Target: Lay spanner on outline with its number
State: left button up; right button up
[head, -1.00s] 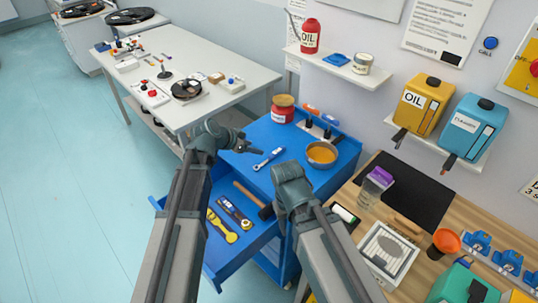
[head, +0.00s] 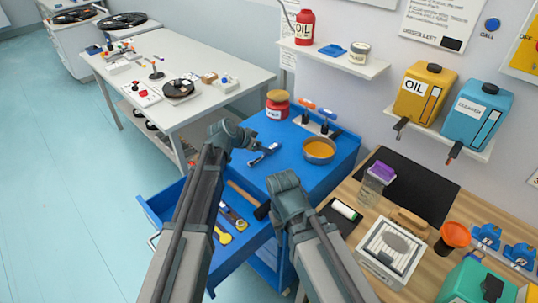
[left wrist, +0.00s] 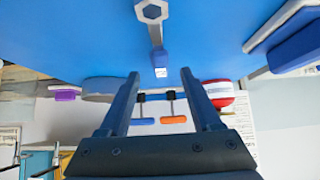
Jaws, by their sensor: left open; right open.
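A spanner (head: 264,153) with a blue grip lies on the blue top of the tool cart (head: 290,160). In the left wrist view the spanner (left wrist: 155,28) has its ring end at the top and a small white label on its grip, too small to read. My left gripper (head: 248,142) is beside the spanner; in the left wrist view its open fingers (left wrist: 160,74) point toward the grip end, with nothing held. My right gripper (head: 286,186) is over the cart's front edge, empty.
A hammer (head: 243,193) lies in the drawer, partly behind my left arm. A pan (head: 319,150), a red jar (head: 277,104) and orange- and blue-handled tools (head: 306,104) stand on the cart's back. A wooden bench (head: 405,285) is at right.

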pick_arm(q)
jog(key=b+x, duration=0.1)
jog(key=x, duration=0.2)
jog(key=shift+w+d+f+b, duration=0.15)
jog(key=shift+f+b, duration=0.1)
jog(key=shift+b, duration=0.15)
jog(key=shift+r, duration=0.1)
grip_shut()
